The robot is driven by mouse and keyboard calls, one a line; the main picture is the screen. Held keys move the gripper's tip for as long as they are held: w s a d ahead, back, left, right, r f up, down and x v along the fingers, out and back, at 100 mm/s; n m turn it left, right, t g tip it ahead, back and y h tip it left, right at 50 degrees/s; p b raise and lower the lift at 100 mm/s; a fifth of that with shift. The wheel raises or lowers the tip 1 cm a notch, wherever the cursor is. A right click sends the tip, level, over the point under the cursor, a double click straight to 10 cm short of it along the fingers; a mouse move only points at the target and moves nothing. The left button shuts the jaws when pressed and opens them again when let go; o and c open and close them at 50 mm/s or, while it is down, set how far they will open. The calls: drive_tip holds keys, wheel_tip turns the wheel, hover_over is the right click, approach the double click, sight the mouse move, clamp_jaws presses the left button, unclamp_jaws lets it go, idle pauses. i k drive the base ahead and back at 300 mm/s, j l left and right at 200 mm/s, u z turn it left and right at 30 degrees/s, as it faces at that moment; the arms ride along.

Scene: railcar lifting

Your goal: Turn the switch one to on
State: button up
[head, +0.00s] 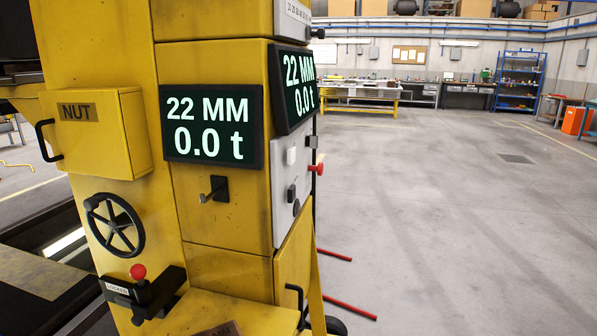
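A yellow lifting column (225,230) stands at the left. On its right side is a grey control panel (284,220), seen at a steep angle. The panel carries a black switch (291,193), a white square part (291,156), a red knob (317,169) sticking out and a small round dark part (296,208). A black-based metal lever (213,190) sits on the front face below the display. I cannot read which one is switch one, or its position. My gripper is not in view.
Two displays read 22 MM and 0.0 t, on the front (211,126) and the side (300,85). A yellow NUT box (97,133), a black handwheel (115,225) and a red-knobbed latch (140,285) are at left. Red bars (348,305) lie low right. Open floor (450,220) lies to the right.

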sight(312, 141)
drive_tip(key=i+l+z, duration=0.15)
drive_tip(key=l, duration=0.15)
drive_tip(key=i+l+z, duration=0.15)
drive_tip(key=l, duration=0.15)
drive_tip(key=i+z, duration=0.3)
drive_tip(key=i, duration=0.15)
